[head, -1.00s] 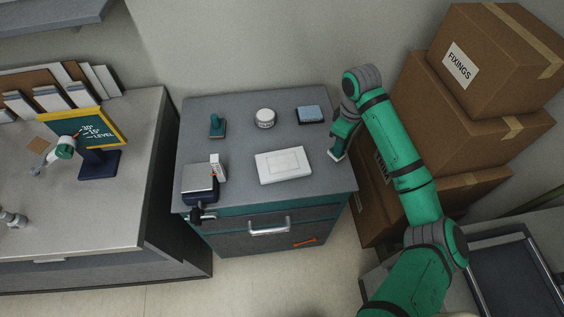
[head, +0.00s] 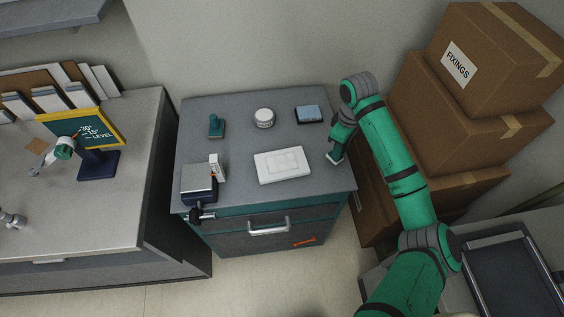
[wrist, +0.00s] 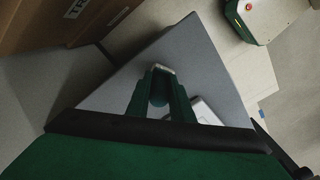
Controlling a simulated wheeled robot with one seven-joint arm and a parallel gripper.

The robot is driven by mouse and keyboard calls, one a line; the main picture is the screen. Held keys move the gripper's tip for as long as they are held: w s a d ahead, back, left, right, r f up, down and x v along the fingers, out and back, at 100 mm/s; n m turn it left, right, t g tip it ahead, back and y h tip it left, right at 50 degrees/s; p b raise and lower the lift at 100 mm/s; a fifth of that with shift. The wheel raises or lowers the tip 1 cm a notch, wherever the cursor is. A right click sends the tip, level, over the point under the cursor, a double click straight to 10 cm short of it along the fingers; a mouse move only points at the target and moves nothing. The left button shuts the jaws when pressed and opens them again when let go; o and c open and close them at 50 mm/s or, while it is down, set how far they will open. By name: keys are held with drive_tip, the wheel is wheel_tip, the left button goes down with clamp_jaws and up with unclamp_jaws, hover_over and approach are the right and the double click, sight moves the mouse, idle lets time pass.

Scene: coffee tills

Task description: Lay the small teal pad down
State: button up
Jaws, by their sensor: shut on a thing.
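My gripper (head: 335,158) is low over the right edge of the grey cabinet top (head: 235,152). In the wrist view my gripper (wrist: 164,72) has its fingers closed together at the tips on a small pale-edged thing. I take it for the small teal pad; its teal colour does not show clearly, and the fingers hide most of it. I cannot tell whether it touches the top. A white rectangular plate (head: 283,165) with a raised middle lies just left of my gripper.
On the cabinet top stand a teal stamp (head: 216,127), a white round tub (head: 264,118), a blue-topped dark pad (head: 309,114) and a grey-topped device (head: 198,184). Cardboard boxes (head: 440,130) stand close on the right. Bare top lies between my gripper and the blue-topped pad.

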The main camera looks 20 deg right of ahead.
drive_tip(key=shift+w+f, duration=0.1)
drive_tip(key=shift+f, duration=0.55)
drive_tip(key=shift+f, duration=0.2)
drive_tip(key=o, duration=1)
drive_tip(key=shift+d, duration=0.1)
